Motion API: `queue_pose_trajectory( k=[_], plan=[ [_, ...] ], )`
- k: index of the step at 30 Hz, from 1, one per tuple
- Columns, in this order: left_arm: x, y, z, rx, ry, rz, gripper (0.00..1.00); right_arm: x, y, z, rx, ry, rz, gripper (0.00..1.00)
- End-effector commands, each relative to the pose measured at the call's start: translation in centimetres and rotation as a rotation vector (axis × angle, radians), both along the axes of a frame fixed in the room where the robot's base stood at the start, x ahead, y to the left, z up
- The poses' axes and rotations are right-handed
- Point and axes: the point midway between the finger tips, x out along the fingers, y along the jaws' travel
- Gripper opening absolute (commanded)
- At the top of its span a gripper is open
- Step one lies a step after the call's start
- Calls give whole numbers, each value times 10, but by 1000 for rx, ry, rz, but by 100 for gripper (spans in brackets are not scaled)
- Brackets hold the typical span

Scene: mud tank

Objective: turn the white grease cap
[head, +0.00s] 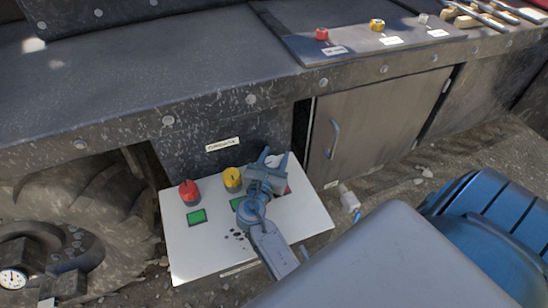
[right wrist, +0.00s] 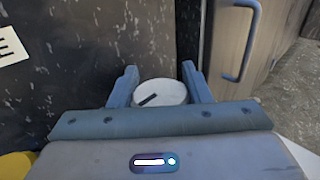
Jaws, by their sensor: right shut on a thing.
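The white grease cap (right wrist: 160,92) is a round white knob with a dark slanted line on its top, seen in the right wrist view. My right gripper (head: 274,159) has its blue-grey fingers on either side of the cap and is shut on it. In the head view the gripper is over the back right of the white panel (head: 205,254) and hides the cap. A red cap (head: 189,192) and a yellow cap (head: 232,179) stand in a row to its left. My left gripper is not in view.
A dark metal wall with a label (head: 223,144) rises behind the panel. A cabinet door (head: 375,127) with a handle is at the right. Red (head: 321,34), yellow (head: 377,25) and white (head: 422,18) knobs sit on the ledge above. A large tyre (head: 95,205) is at the left.

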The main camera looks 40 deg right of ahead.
Motion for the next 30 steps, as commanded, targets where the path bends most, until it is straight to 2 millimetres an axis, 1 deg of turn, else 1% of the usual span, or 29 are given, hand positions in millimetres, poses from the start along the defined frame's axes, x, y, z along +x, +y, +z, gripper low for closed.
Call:
queue_pose_trajectory(
  k=[16,17,18,30],
  plan=[
    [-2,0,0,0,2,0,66,0,0,0,-1,1,-25,21],
    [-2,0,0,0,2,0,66,0,0,0,-1,1,-25,48],
    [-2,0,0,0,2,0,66,0,0,0,-1,1,-25,53],
    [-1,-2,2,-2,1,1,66,1,-2,1,-1,1,-23,53]
  ],
)
